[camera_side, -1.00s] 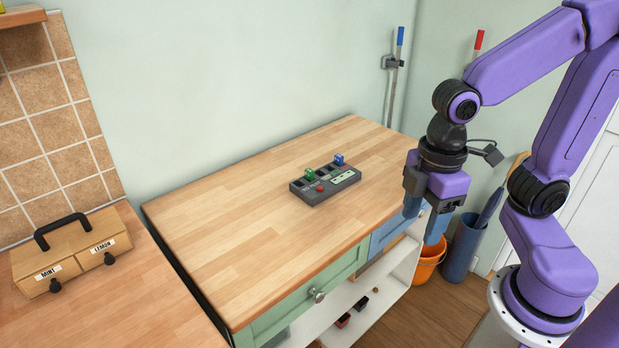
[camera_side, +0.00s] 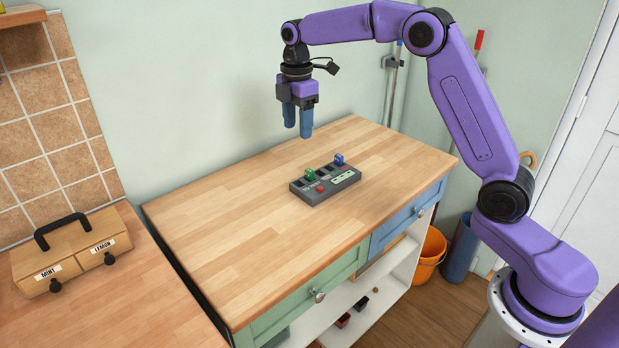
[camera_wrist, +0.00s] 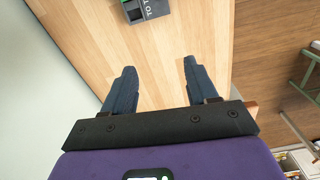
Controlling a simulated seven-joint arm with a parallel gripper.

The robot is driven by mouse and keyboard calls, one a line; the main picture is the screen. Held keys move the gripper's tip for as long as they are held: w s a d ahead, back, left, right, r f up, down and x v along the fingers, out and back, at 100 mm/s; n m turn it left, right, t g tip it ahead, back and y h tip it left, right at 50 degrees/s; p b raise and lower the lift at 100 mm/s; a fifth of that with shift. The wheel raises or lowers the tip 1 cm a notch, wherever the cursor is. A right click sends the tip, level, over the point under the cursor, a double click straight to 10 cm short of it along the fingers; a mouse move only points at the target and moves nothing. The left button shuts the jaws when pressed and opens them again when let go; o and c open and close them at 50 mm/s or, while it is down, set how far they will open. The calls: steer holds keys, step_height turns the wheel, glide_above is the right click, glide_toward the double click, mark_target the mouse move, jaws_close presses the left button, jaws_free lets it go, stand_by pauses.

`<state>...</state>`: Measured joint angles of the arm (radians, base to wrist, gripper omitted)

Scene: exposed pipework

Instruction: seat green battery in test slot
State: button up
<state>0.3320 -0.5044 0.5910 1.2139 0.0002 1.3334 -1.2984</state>
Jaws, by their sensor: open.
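The green battery (camera_side: 309,175) sits upright in the left part of the dark grey tester (camera_side: 325,185) on the wooden counter. A blue battery (camera_side: 339,159) sits in the tester's far right part. I cannot tell which slot is the test slot. My gripper (camera_side: 298,130) is open and empty, pointing down above the counter, behind and above the tester. In the wrist view my two blue fingers (camera_wrist: 155,85) are apart, and only an edge of the tester (camera_wrist: 148,10) shows at the top.
The wooden counter (camera_side: 230,220) is clear around the tester. A wooden box (camera_side: 72,252) with a black handle, labelled MINT and LEMON, stands on the left counter. The wall is close behind. An orange bucket (camera_side: 430,256) stands on the floor at right.

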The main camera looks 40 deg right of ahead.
steer(key=w+d+f+n, duration=0.1)
steer(key=w+d+f, duration=0.1)
steer(key=w+d, duration=0.4)
glide_above(310, 170)
steer(key=f, duration=1.1)
steer(key=shift+w+a+f, duration=0.2)
steer(key=shift+a+f, duration=0.1)
steer(key=shift+f, duration=0.05)
steer(key=shift+s+d+f, duration=0.1)
steer(key=shift+d+f, duration=0.05)
steer(key=shift+f, duration=1.2)
steer(key=shift+s+d+f, duration=0.1)
steer(key=shift+f, duration=1.2)
jaws_close()
steer(key=shift+r, duration=0.1)
